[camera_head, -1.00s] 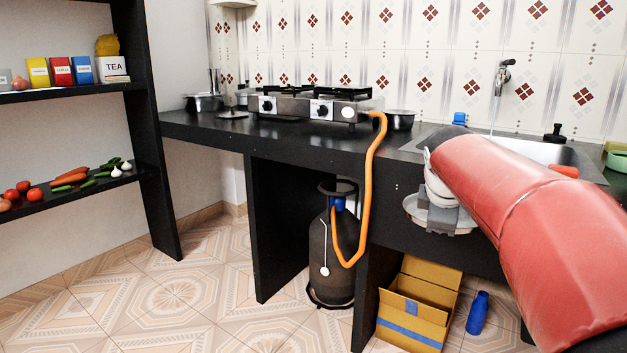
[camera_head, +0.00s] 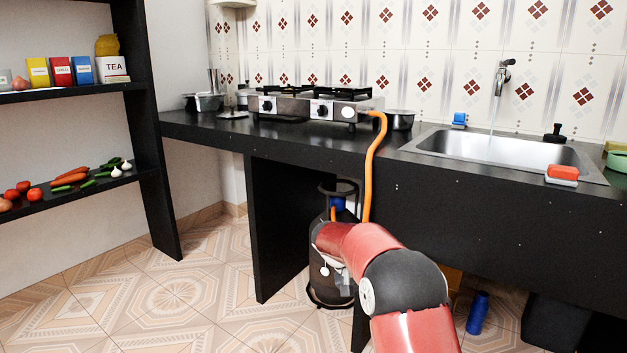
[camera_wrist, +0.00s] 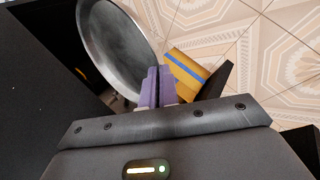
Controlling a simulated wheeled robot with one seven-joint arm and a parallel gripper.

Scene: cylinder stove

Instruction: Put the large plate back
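The large plate (camera_wrist: 120,45) is a round grey metal disc with a pale rim, tilted on edge at the upper left of the wrist view. My gripper (camera_wrist: 157,85) shows there with purple fingers close together at the plate's near rim. It is shut on that rim, and the fingertips hide the exact contact. In the head view my red and black arm reaches low in front of the counter, towards the gas cylinder (camera_head: 319,282). The arm hides the gripper and most or all of the plate in that view.
A cardboard box with blue tape (camera_wrist: 187,68) is close beyond my fingers. A blue bottle (camera_head: 477,313) stands on the floor. The counter holds a stove (camera_head: 315,106), an orange hose (camera_head: 371,165) runs down, and water runs into the sink (camera_head: 490,148). Left floor is clear.

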